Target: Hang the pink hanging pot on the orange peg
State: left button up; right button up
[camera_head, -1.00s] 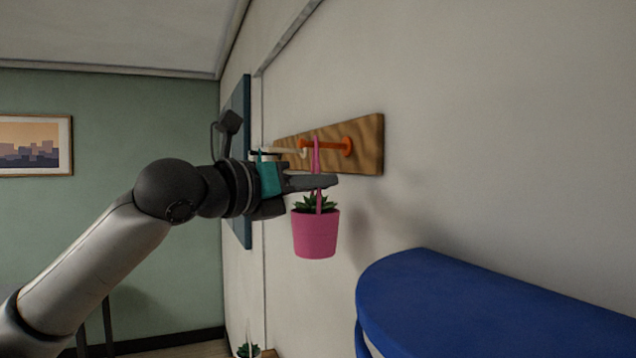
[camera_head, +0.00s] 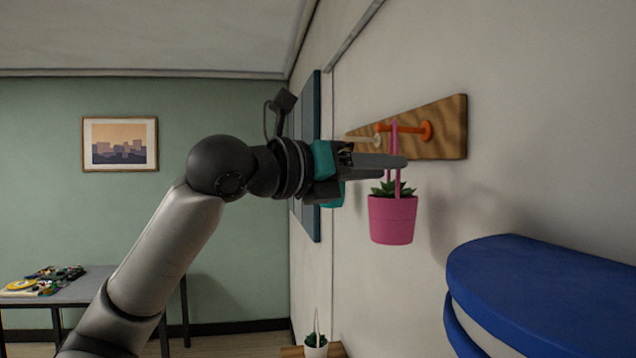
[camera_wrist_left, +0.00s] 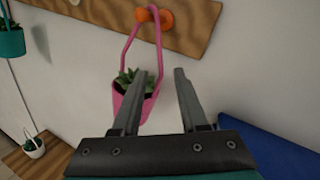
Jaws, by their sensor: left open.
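The pink hanging pot (camera_head: 392,220) holds a small green plant and hangs upright by its pink handle, whose top is at the orange peg (camera_head: 412,129). In the left wrist view the handle of the pink pot (camera_wrist_left: 128,105) loops over the orange peg (camera_wrist_left: 166,20). My left gripper (camera_head: 400,162) is beside the handle, just above the pot. In the left wrist view its fingers (camera_wrist_left: 162,85) are spread apart, with the pot beyond them and nothing clamped between them. My right gripper is not in view.
The wooden peg board (camera_head: 452,130) is on the wall and also carries a white peg (camera_head: 368,139). A teal pot (camera_wrist_left: 10,42) hangs at the left in the wrist view. A white pot (camera_head: 316,346) stands low. A blue rounded object (camera_head: 540,280) juts out at lower right.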

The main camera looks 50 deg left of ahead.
pick_arm(q)
jog(key=s+a+b, duration=0.1)
jog(key=s+b, duration=0.3)
jog(key=s, duration=0.7)
jog(key=shift+s, duration=0.15)
jog(key=shift+a, duration=0.15)
